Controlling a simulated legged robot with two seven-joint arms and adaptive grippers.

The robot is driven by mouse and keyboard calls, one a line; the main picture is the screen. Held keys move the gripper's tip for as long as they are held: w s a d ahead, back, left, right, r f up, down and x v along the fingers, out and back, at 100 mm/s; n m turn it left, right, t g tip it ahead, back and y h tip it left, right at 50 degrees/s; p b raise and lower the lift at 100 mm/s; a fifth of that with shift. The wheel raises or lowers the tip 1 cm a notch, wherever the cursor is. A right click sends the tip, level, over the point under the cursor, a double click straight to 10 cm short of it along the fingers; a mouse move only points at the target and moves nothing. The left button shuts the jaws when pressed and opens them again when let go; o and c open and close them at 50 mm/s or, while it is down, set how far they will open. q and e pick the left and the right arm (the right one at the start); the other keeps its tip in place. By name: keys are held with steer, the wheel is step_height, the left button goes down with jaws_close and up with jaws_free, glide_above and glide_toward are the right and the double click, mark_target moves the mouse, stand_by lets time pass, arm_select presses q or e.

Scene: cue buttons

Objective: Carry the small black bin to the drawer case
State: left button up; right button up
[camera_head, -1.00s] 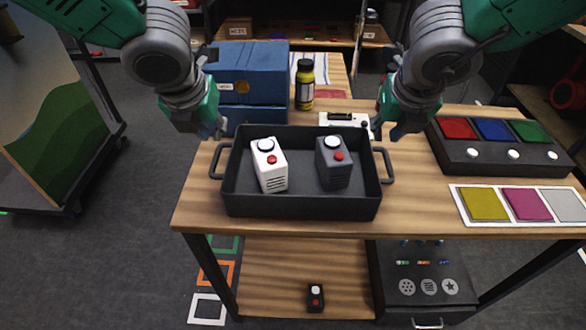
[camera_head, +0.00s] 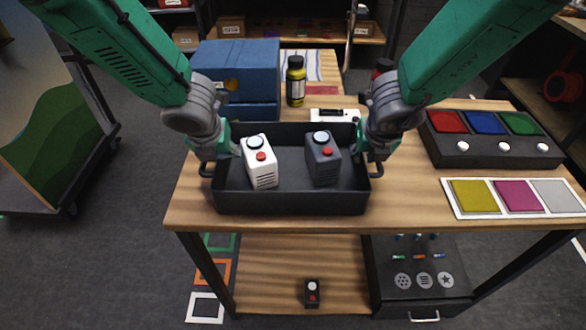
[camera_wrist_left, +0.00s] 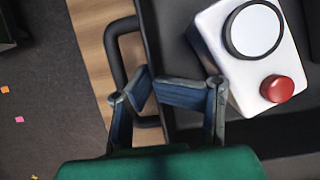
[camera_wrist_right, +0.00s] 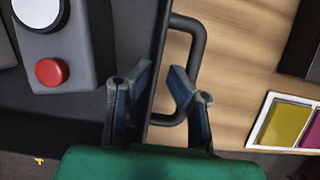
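The black bin (camera_head: 290,202) is an open tray with a side handle at each end, standing on the wooden table. A white button box (camera_head: 261,172) and a dark grey button box (camera_head: 323,162) stand in it. My left gripper (camera_head: 222,152) is at the bin's left end, fingers apart over the left rim and handle (camera_wrist_left: 118,62). My right gripper (camera_head: 368,150) is at the right end, its open fingers on either side of the right rim, by the right handle (camera_wrist_right: 198,45). Neither visibly grips. The black drawer case (camera_head: 420,293), with icons and a pale handle, is below the tabletop at right.
Blue boxes (camera_head: 237,70) and a yellow bottle (camera_head: 296,82) stand behind the bin. A colour-pad console (camera_head: 487,150) and a card of colour squares (camera_head: 515,197) lie to the right. A small black button box (camera_head: 312,292) is on the lower shelf.

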arm_select(q)
steer(key=shift+d+f, duration=0.2)
steer(key=shift+f, duration=0.45)
arm_select(e)
steer(key=shift+w+d+f, duration=0.15)
steer(key=shift+w+f, duration=0.1)
steer(key=shift+f, duration=0.25)
arm_select(q)
steer(key=shift+w+a, duration=0.1)
steer(key=shift+a, duration=0.1)
arm_select(e)
steer(key=shift+a, duration=0.2)
arm_select(q)
steer(key=shift+a, duration=0.1)
jaws_close()
arm_select(e)
jaws_close()
arm_select(q)
steer(key=shift+w, duration=0.1)
arm_select(e)
steer(key=shift+w, duration=0.1)
arm_select(q)
steer(key=shift+w+r, duration=0.1)
steer(key=shift+r, duration=0.05)
arm_select(e)
steer(key=shift+w+d+r, duration=0.1)
steer(key=shift+d+r, duration=0.05)
